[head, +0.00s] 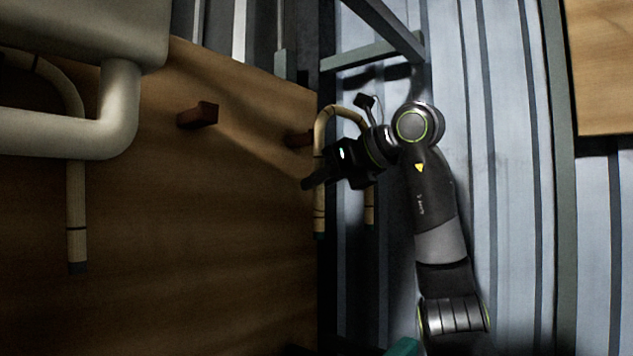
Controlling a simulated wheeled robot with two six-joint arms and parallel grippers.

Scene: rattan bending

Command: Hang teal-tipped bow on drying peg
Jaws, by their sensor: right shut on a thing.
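A rattan bow (319,208), an upside-down U with a dark teal tip on its near leg, hangs upright in the middle of the head view. My right gripper (316,181) is shut on that near leg, below the curve. The gripper hides part of the bow, and the far leg shows behind my wrist. A dark red peg (299,138) sticks out of the brown board just left of the bow's curve. I cannot tell whether they touch. A second red peg (198,115) further left is bare. My left gripper is not in view.
Another rattan bow (76,205) with a dark greenish tip hangs at the left, partly hidden by a thick cream pipe (120,100). The brown board (200,250) is clear below the pegs. A grey metal frame (372,55) stands above my wrist.

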